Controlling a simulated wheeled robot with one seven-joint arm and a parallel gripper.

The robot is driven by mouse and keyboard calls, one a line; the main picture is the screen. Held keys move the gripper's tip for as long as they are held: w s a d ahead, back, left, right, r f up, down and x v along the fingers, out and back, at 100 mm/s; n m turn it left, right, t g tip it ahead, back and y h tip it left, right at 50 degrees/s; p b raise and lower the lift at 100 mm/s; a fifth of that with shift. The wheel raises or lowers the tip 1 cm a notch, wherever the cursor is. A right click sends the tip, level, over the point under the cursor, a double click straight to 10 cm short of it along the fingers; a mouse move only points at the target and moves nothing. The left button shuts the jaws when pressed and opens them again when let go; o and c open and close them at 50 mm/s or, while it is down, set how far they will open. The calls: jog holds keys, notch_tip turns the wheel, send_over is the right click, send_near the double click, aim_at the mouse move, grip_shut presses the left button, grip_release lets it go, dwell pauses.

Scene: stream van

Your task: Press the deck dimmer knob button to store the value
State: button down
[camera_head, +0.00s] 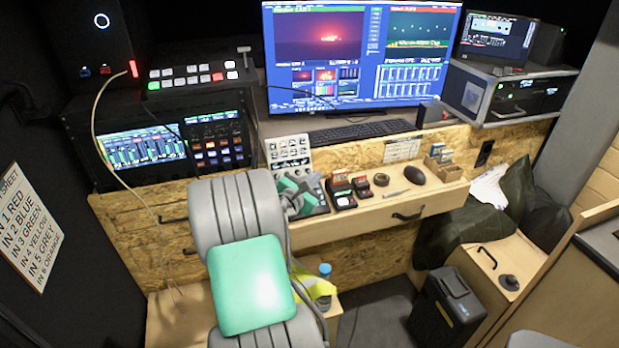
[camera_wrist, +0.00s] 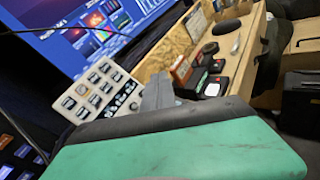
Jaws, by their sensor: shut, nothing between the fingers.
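A pale key deck (camera_head: 289,152) with rows of picture keys stands at the left end of the wooden desk. It also shows in the wrist view (camera_wrist: 101,88), with small dark dots near its right edge. I cannot make out which part is the dimmer knob. Contact cannot be told.
Small black and red boxes (camera_head: 341,190) and a round black item (camera_head: 381,179) lie to the right on the desk. A keyboard (camera_head: 360,132) and large monitor (camera_head: 362,55) are behind. A switcher panel (camera_head: 193,78) and audio rack (camera_head: 145,146) stand left. A drawer handle (camera_head: 407,215) juts from the front.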

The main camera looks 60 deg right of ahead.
aim_at(309, 171)
jog(key=shift+w+d+f+b, duration=0.3)
jog(key=shift+w+d+f, duration=0.15)
jog(key=shift+w+d, duration=0.25)
jog(key=shift+w+d+f+b, duration=0.3)
jog(key=shift+w+d+f, duration=0.15)
jog(key=shift+w+d, duration=0.25)
dwell(1.0)
jog(key=shift+w+d+f, duration=0.15)
jog(key=shift+w+d, duration=0.1)
jog(key=shift+w+d+f, duration=0.1)
jog(key=shift+w+d, duration=0.05)
jog(key=shift+w, duration=0.05)
dwell(0.6)
jog(key=shift+s, duration=0.1)
jog(key=shift+s+a+r+p, duration=0.25)
jog(key=shift+s+a+p, duration=0.1)
jog(key=shift+a+p, duration=0.15)
